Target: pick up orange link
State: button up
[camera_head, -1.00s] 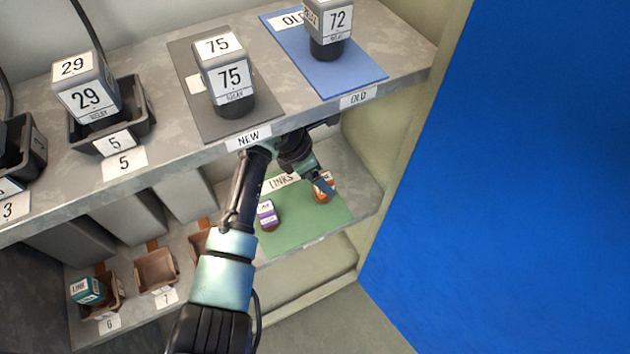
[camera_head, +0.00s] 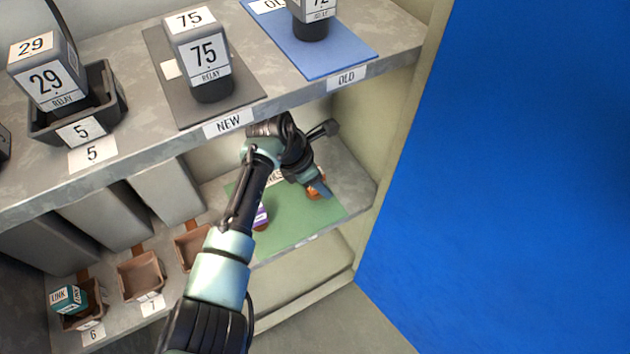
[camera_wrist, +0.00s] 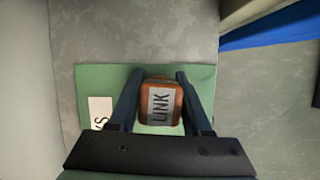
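The orange link (camera_wrist: 160,102), a small orange-brown block with a grey LINK label, is on the green mat (camera_wrist: 90,80). In the wrist view it lies between the two fingers of my gripper (camera_wrist: 155,88). The fingers are apart, with a narrow gap visible on each side of the link. In the head view my gripper (camera_head: 322,187) points down at the link (camera_head: 313,193), which it partly covers. The green mat (camera_head: 290,225) lies on the lower shelf.
A purple-labelled link (camera_head: 261,216) stands on the mat, partly behind my arm. The upper shelf (camera_head: 130,150) overhangs the mat, with relay 75 (camera_head: 205,60) on it. A side wall (camera_head: 390,150) closes the right. Brown bins (camera_head: 140,275) line the lower left, one holding a teal link (camera_head: 68,298).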

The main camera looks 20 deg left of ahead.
grip_shut()
jog(key=shift+s+r, duration=0.1)
dwell(0.3)
